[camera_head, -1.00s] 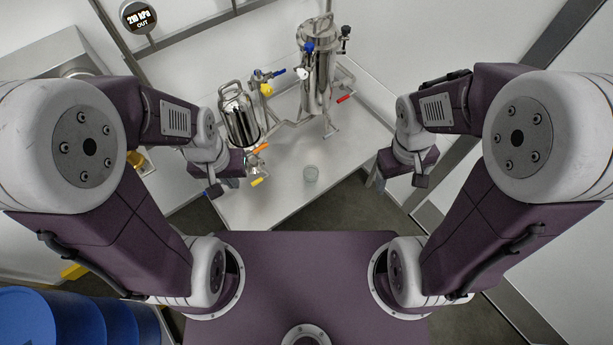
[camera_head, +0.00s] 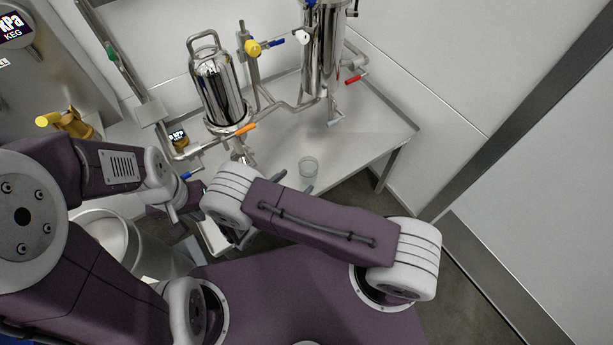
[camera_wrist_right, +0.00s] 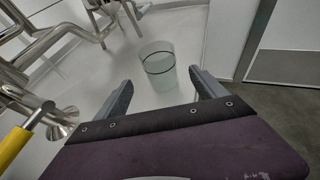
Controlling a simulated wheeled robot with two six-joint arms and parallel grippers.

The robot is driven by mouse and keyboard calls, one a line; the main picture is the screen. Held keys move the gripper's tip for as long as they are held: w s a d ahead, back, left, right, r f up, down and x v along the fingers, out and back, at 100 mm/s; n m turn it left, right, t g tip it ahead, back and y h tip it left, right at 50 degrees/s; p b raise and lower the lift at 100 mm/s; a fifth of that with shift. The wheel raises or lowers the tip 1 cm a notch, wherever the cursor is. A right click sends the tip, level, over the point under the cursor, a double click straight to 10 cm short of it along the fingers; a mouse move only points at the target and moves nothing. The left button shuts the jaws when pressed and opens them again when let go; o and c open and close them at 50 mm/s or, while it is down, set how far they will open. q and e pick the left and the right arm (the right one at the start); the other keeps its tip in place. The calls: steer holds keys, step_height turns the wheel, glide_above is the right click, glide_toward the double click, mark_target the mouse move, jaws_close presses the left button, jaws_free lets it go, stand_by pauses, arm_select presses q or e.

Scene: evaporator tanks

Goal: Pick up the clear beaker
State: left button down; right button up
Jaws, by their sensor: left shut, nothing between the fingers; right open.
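The clear beaker (camera_head: 309,167) stands upright on the white table, near its front edge. In the right wrist view the beaker (camera_wrist_right: 159,64) has a dark ring around it and looks empty. My right gripper (camera_head: 294,183) is open, close to the beaker on its near side. In the right wrist view the open fingers (camera_wrist_right: 160,77) frame the beaker, which shows between and beyond their tips; I cannot tell whether its near part is between them. My left gripper (camera_head: 184,218) is shut and empty, left of the table's front, partly hard to make out.
A steel tank (camera_head: 217,88) and a taller steel tank (camera_head: 323,50) stand at the back with pipes and coloured valve handles. An orange handle (camera_head: 238,129) is left of the beaker. A yellow handle (camera_wrist_right: 14,146) shows at the wrist view's left. The table (camera_head: 370,128) is clear right of the beaker.

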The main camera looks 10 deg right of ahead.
mark_target(313, 164)
steer(key=b+x, duration=0.1)
steer(key=x, duration=0.7)
steer(key=shift+w+d, duration=0.3)
steer(key=shift+c, duration=0.3)
steer(key=c, duration=1.4)
steer(key=shift+r, duration=0.1)
steer(key=shift+r, duration=0.4)
steer(key=r, duration=0.1)
steer(key=r+p, duration=0.1)
steer(key=s+r, duration=0.1)
steer(key=r, duration=0.1)
steer(key=shift+d+r+p, duration=0.1)
steer(key=shift+d+p, duration=0.25)
steer(key=shift+p, duration=0.05)
steer(key=s+d+r+p, duration=0.2)
steer(key=s+d+r, duration=0.3)
steer(key=s, duration=0.3)
steer(key=shift+d+r, duration=0.4)
steer(key=shift+d, duration=0.45)
